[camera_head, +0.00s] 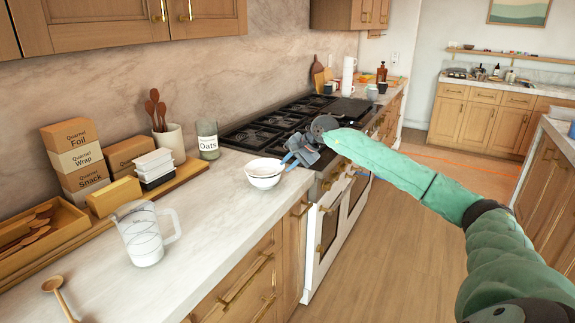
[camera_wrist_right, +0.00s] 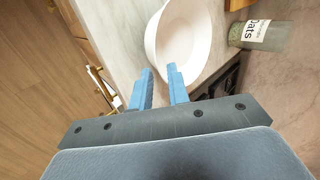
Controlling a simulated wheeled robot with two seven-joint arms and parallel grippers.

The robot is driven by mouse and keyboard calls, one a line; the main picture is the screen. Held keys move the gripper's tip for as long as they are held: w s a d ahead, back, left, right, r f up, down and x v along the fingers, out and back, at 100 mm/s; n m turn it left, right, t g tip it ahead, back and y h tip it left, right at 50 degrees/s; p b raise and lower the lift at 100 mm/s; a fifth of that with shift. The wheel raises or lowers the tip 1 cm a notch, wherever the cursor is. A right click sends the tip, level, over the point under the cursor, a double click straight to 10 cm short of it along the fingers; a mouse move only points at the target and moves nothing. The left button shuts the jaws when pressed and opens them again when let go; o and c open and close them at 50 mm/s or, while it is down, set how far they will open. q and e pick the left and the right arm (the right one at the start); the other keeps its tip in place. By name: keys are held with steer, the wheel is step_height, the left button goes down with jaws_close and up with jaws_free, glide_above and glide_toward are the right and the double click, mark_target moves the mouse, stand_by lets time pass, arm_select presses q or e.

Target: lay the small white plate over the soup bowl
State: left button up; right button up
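A white bowl (camera_head: 264,176) stands upright on the marble counter near its front edge, beside the stove. My right gripper (camera_head: 287,161) is at the bowl's right side. The right fingertip is at or close to the rim; contact is unclear. My left gripper is out of view.
A glass oats jar (camera_head: 208,140) stands behind the bowl. A measuring jug (camera_head: 145,235) is at the front left. Stacked white containers (camera_head: 155,167), a utensil crock (camera_head: 170,142) and boxes (camera_head: 75,155) line the back. Bare counter (camera_head: 210,225) lies between jug and bowl.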

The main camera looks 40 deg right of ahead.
steer(key=shift+s+d+b, duration=0.4)
steer(key=shift+s+b, duration=0.4)
steer(key=shift+s, duration=0.05)
steer(key=shift+s+d+b, duration=0.4)
steer(key=shift+s+b, duration=0.35)
steer(key=shift+s, duration=0.1)
stand_by(0.8)
steer(key=o, duration=0.6)
steer(key=shift+c, duration=0.2)
steer(key=b+v, duration=0.2)
steer(key=v, duration=0.5)
steer(key=shift+s+r, duration=0.25)
steer(key=shift+r, duration=0.05)
steer(key=shift+d, duration=0.15)
